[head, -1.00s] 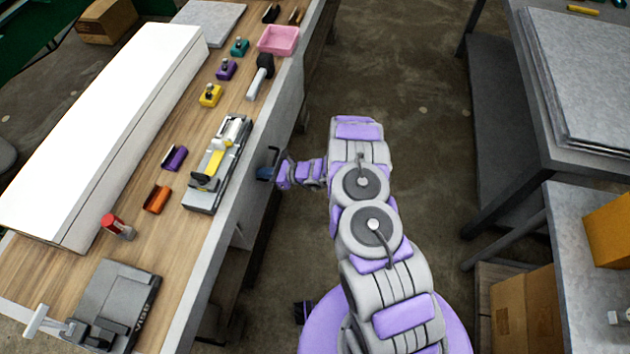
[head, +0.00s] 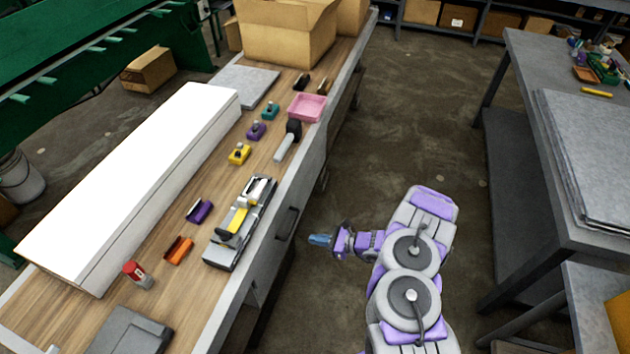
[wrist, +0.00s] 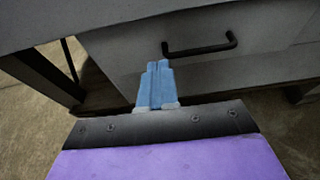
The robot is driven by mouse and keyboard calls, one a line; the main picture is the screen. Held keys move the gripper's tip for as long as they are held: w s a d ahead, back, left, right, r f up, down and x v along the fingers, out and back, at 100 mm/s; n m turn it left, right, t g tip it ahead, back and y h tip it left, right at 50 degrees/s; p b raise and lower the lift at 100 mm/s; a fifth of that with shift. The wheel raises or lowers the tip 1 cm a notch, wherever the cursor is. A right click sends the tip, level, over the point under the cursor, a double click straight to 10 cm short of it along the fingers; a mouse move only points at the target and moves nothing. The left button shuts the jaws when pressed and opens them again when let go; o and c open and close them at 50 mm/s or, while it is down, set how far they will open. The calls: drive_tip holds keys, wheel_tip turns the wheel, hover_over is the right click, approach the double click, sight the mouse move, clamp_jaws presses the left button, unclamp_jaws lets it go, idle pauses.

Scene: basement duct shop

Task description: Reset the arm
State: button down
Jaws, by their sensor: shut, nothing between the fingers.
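My gripper (head: 321,240) is at the end of my purple and grey arm, in the aisle just right of the workbench (head: 48,318). Its blue fingers are closed together with nothing between them. They also show in the wrist view (wrist: 157,82), pointing at the bench's grey drawer front with a dark bar handle (wrist: 200,49). The fingertips appear a little short of the drawer and apart from the handle. My arm is folded, with the elbow to the right of the gripper in the head view.
The bench top holds a long white duct piece (head: 130,180), a pink tray (head: 307,107), a cardboard box (head: 285,35) and several small tools. A grey table (head: 540,120) stands at the right. The aisle floor (head: 400,110) beyond my arm is clear.

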drive_tip(key=s+a+r+n+g+y, duration=0.1)
drive_tip(key=s+a+r+n+g, duration=0.2)
drive_tip(key=r, duration=0.6)
drive_tip(key=s+a+r+n+g+y, duration=0.15)
drive_tip(key=a+r+n, duration=0.3)
drive_tip(key=r, duration=0.55)
drive_tip(key=s+r+n+g+h, duration=0.3)
drive_tip(key=s+r+n+g, duration=0.25)
drive_tip(key=s+r, duration=0.4)
drive_tip(key=s+d+r+n+h, duration=0.4)
drive_tip(key=s+r+n+h, duration=0.15)
drive_tip(key=s+r, duration=0.35)
drive_tip(key=s+d+r+n+t+h, duration=0.2)
drive_tip(key=s+d+h, duration=0.5)
drive_tip(key=s+d, duration=0.8)
drive_tip(key=shift+d+n+t+h, duration=0.15)
drive_tip(key=shift+n+t+h, duration=0.15)
drive_tip(key=shift+n+t, duration=0.4)
